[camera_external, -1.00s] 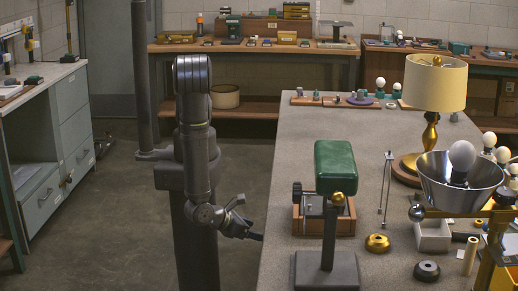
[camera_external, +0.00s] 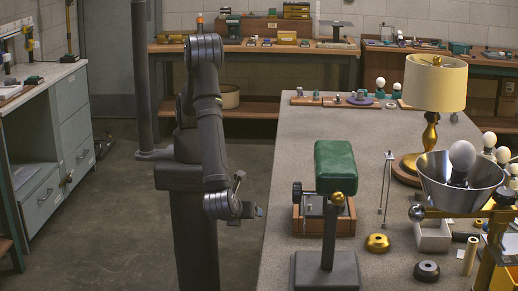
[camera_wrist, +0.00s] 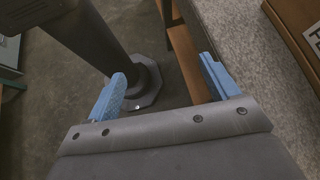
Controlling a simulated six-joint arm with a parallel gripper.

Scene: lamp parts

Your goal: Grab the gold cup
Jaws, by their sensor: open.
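The gold cup (camera_external: 377,243) is a small, round, shiny piece resting on the grey bench (camera_external: 285,190) in the external view. It stands right of the green-topped stand (camera_external: 335,170) and behind a dark round piece (camera_external: 427,270). My gripper (camera_external: 250,211) is left of the bench edge, well apart from the cup. In the wrist view my gripper (camera_wrist: 165,78) shows two blue fingers spread wide with nothing between them. The cup is not in the wrist view.
The green-topped stand and a wooden box (camera_external: 310,222) stand between my gripper and the cup. A white tray (camera_external: 433,236), a silver bowl with a bulb (camera_external: 460,190) and a lamp (camera_external: 432,90) are to the right. Open floor lies left of the bench.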

